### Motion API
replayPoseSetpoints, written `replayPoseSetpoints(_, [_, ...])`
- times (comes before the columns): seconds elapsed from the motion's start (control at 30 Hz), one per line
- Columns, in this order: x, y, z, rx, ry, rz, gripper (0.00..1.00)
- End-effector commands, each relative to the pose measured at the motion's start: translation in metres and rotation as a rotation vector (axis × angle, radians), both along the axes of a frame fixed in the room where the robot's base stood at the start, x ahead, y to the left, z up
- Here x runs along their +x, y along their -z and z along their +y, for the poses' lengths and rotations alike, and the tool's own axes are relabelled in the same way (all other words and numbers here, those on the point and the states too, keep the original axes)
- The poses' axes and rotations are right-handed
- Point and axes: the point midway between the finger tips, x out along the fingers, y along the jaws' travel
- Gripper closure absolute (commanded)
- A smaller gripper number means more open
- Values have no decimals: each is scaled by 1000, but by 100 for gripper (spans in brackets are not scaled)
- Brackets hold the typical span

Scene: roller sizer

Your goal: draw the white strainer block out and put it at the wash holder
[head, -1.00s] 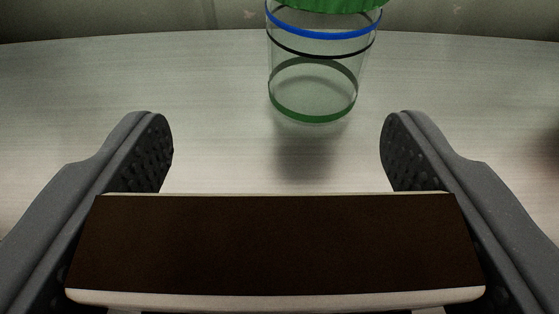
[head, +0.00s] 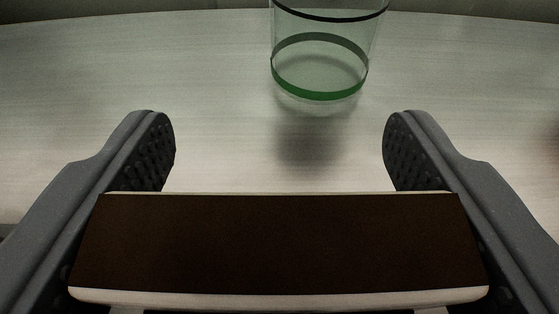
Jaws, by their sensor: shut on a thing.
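My gripper (head: 279,152) has its two dark grey, studded fingers set wide apart, one on each side of the picture. Between them is a block (head: 280,243) with a dark brown face toward me and thin white edges. I take it to be the white strainer block, and the fingers are shut on its two ends. Its underside and far side are hidden. I cannot pick out the wash holder for certain.
A clear cylinder (head: 322,68) with a green ring at its base and a black ring higher up stands ahead, its top cut off. The pale, lightly streaked surface (head: 120,70) around it is clear. A dark shadow lies in front of the cylinder.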

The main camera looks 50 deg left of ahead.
Motion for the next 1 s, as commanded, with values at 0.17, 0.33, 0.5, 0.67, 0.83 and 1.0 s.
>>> replayPoseSetpoints(0.17, [0,4,0,-1,0,1,60])
replayPoseSetpoints(0.33, [0,8,0,-1,0,1,60])
replayPoseSetpoints(0.5, [0,12,0,0,0,0,60])
replayPoseSetpoints(0.67, [0,14,0,0,0,0,34])
replayPoseSetpoints(0.83, [0,14,0,1,0,-1,11])
replayPoseSetpoints(1.0, [0,13,0,1,0,-1,11])
